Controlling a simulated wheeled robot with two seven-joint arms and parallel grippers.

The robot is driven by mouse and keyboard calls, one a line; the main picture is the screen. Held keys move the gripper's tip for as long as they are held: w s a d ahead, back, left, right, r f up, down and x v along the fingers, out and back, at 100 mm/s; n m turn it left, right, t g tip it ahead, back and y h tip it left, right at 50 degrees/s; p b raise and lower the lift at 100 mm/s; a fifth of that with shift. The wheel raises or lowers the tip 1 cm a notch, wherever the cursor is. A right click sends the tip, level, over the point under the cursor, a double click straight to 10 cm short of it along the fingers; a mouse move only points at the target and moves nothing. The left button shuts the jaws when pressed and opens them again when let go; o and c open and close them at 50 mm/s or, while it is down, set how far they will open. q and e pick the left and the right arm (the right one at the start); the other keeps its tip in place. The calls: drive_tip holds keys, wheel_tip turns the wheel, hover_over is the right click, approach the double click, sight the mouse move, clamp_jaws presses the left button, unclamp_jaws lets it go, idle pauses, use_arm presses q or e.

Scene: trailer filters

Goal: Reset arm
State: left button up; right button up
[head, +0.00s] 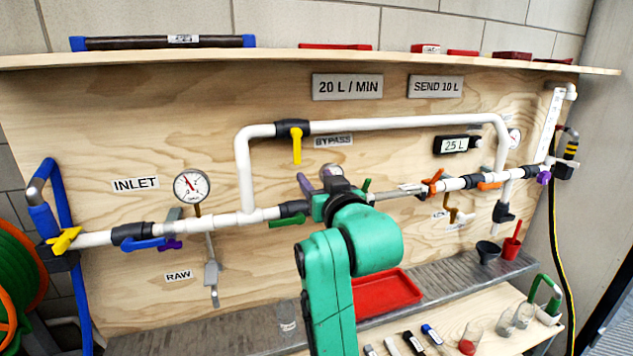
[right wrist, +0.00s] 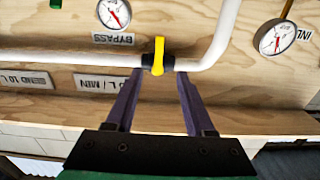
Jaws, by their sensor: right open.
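My right arm (head: 350,250), green, reaches up toward the middle of the pipe board (head: 400,130). In the right wrist view, which is upside down, my right gripper (right wrist: 158,85) is open, with two purple-grey fingers apart and nothing held. The bypass valve's yellow handle (right wrist: 158,55) appears beyond and between the fingertips; contact cannot be told. In the head view this handle (head: 297,147) hangs down across the upper pipe. My left gripper is not in view.
Lower pipes carry a blue handle (head: 143,243), an orange handle (head: 432,181) and a gauge (head: 192,186). A red tray (head: 388,292) lies on the grey ledge below. Several small vessels stand lower right. A shelf (head: 270,56) overhangs the board.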

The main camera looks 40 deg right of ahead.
drive_tip(key=s+a+f+n+g+y, duration=0.2)
drive_tip(key=a+f+g, duration=0.1)
drive_tip(key=f, duration=0.9)
drive_tip(key=s+a+f+n+g+y, duration=0.15)
drive_tip(key=f+g, duration=0.25)
drive_tip(key=f, duration=0.8)
drive_tip(key=s+a+f+n+g+y, duration=0.1)
drive_tip(key=s+a+f+g, duration=0.2)
drive_tip(key=s+f, duration=0.55)
drive_tip(key=s+a+f+n+g+y, duration=0.2)
drive_tip(key=s+a+f+g, duration=0.15)
drive_tip(key=s+f, duration=0.45)
wheel_tip(320, 180, down, 23)
drive_tip(key=g, duration=0.1)
drive_tip(key=s+d+f, duration=0.1)
drive_tip(key=s+f, duration=0.6)
drive_tip(key=s, duration=0.2)
drive_tip(key=s+d+f+g, duration=0.1)
drive_tip(key=s+d+f, duration=0.1)
drive_tip(key=s+f, duration=0.6)
drive_tip(key=shift+s+d+h, duration=0.25)
drive_tip(key=shift+s+h, duration=0.1)
